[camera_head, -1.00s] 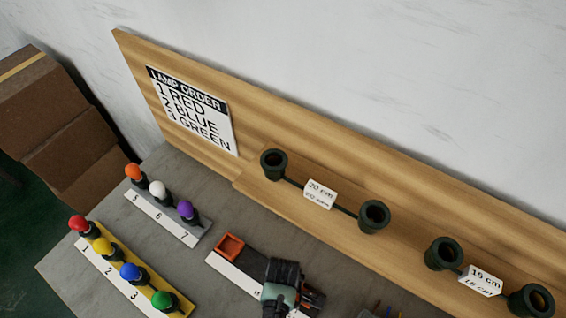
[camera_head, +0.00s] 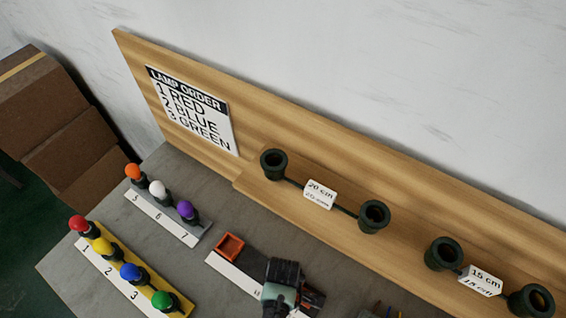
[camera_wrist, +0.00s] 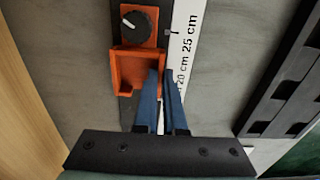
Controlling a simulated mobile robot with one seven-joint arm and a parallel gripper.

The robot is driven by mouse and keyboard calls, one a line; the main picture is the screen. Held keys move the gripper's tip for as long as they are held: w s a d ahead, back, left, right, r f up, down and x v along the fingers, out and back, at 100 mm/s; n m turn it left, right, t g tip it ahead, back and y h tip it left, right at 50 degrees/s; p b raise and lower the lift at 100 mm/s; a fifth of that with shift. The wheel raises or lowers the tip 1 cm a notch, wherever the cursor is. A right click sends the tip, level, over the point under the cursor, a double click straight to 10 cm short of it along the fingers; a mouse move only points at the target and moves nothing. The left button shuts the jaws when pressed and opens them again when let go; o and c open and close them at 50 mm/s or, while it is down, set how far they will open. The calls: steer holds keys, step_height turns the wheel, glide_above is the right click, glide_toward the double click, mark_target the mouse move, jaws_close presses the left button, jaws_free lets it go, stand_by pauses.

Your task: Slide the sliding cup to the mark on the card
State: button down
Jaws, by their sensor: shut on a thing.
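The sliding cup (camera_wrist: 122,80) is an orange open box on a dark rail in the wrist view, with an orange block bearing a black knob (camera_wrist: 135,25) adjoining it. My gripper (camera_wrist: 161,74) has its blue fingers closed on the cup's wall, beside the white scale (camera_wrist: 188,40) marked 20 cm and 25 cm. In the head view my gripper's wrist hides most of the sliding cup. A fixed orange cup (camera_head: 230,246) stands at the rail's far left end. Cards read 20 cm (camera_head: 319,194) and 15 cm (camera_head: 481,281).
Dark green sockets (camera_head: 374,216) stand in linked pairs on the wooden ledge behind the rail. Coloured lamps stand on a yellow strip (camera_head: 119,268) and a grey strip (camera_head: 165,217) to the left. A lamp order sign (camera_head: 193,110) is on the board.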

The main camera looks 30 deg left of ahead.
steer(key=shift+s+d+p, duration=0.1)
steer(key=shift+d+p, duration=0.6)
steer(key=shift+d, duration=2.05)
steer(key=c, duration=1)
jaws_free()
steer(key=shift+d, duration=0.1)
step_height(320, 180, up, 13)
